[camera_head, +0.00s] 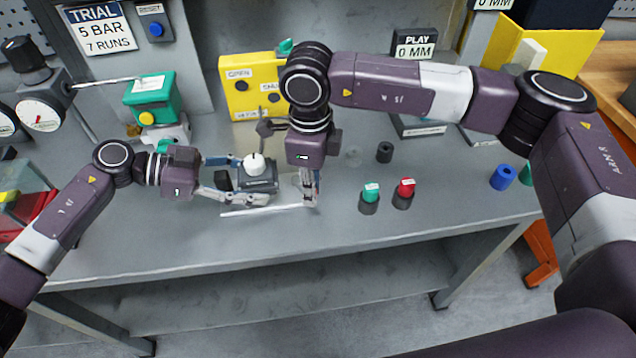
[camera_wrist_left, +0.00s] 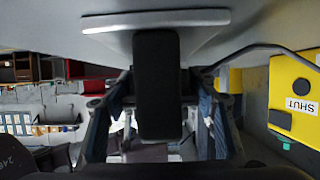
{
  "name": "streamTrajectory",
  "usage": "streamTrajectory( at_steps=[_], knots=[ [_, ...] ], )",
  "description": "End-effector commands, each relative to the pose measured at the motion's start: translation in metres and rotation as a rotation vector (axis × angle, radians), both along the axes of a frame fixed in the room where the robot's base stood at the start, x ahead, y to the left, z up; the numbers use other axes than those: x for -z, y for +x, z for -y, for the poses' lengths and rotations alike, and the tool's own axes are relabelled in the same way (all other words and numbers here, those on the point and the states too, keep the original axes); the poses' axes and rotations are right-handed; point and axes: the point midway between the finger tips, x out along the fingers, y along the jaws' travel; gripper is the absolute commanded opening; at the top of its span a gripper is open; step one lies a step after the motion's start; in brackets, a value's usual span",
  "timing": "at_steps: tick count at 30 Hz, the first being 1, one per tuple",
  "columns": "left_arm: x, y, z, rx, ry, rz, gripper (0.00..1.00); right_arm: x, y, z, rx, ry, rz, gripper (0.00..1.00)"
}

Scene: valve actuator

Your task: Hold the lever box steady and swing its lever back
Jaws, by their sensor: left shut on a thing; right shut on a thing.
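The lever box (camera_head: 258,184), dark grey with a white dome on top, sits on the grey bench. My left gripper (camera_head: 233,180) reaches it from the left and is shut on it. In the left wrist view, a black block (camera_wrist_left: 157,85) of the box stands between the fingers, below a pale plate (camera_wrist_left: 155,20). My right gripper (camera_head: 308,192) points down at the box's right side and is shut on the lever; its fingers hide most of the grip. A thin pale bar (camera_head: 262,210) runs along the box's front, ending near the right fingertips.
A yellow panel (camera_head: 240,98) with labels stands behind the box, partly hidden by my right arm. A green-topped device (camera_head: 150,98) and a gauge (camera_head: 40,116) stand at left. Green-capped (camera_head: 370,196) and red-capped (camera_head: 404,192) pieces stand right. Bench between them and my right gripper is clear.

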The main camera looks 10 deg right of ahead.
Motion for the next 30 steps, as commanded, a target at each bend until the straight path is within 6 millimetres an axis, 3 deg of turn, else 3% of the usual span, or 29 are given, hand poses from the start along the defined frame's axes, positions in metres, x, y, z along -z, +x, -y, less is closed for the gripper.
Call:
streamTrajectory(
  at_steps=[1, 12, 30],
  knots=[
    [0.007, -0.003, 0.000, 0.004, 0.010, -0.006, 0.00, -0.001, 0.000, -0.006, 0.036, 0.010, 0.005, 0.00],
    [0.007, -0.003, 0.000, 0.004, 0.010, -0.005, 0.00, -0.001, -0.003, -0.021, 0.276, 0.012, 0.006, 0.00],
    [0.007, -0.003, 0.000, 0.007, 0.009, -0.005, 0.00, -0.001, -0.003, -0.025, 0.362, 0.013, 0.009, 0.00]
  ],
)
